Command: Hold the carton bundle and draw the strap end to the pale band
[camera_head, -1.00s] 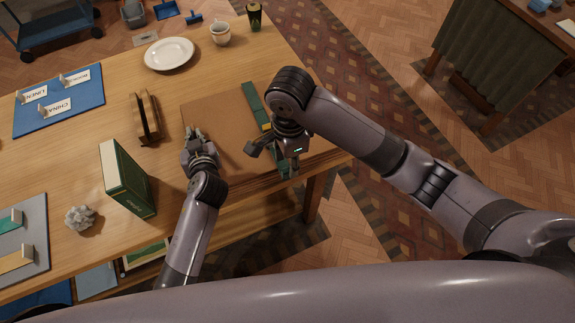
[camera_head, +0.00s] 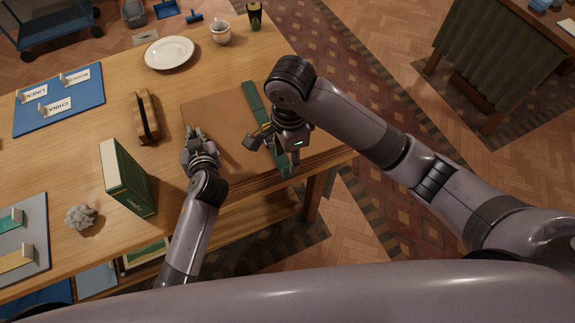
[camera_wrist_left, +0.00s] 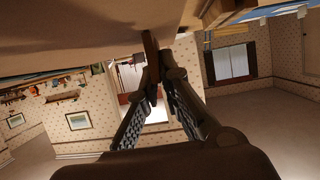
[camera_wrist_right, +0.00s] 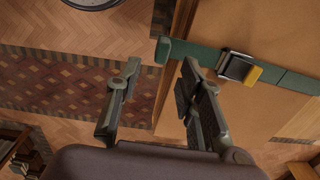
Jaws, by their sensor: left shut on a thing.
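The flat brown carton bundle (camera_head: 215,110) lies on the wooden table near its right corner. A green strap (camera_head: 256,98) runs across it; its near end lies at the bundle's near right edge. In the right wrist view the strap (camera_wrist_right: 195,52) has a metal buckle (camera_wrist_right: 236,66) with a yellow tab (camera_wrist_right: 254,75). I cannot make out a pale band. My left gripper (camera_head: 194,133) is shut on the bundle's left edge. My right gripper (camera_head: 273,150) is over the strap's near part; its fingers (camera_wrist_right: 160,80) stand apart with nothing clearly between them.
A green box (camera_head: 125,178) and a brown wooden holder (camera_head: 147,117) stand left of the bundle. A plate (camera_head: 169,53), a cup (camera_head: 220,33) and a dark tumbler (camera_head: 254,16) stand at the back. A blue mat (camera_head: 85,105) with labels lies at left. The table's right edge is close to the bundle.

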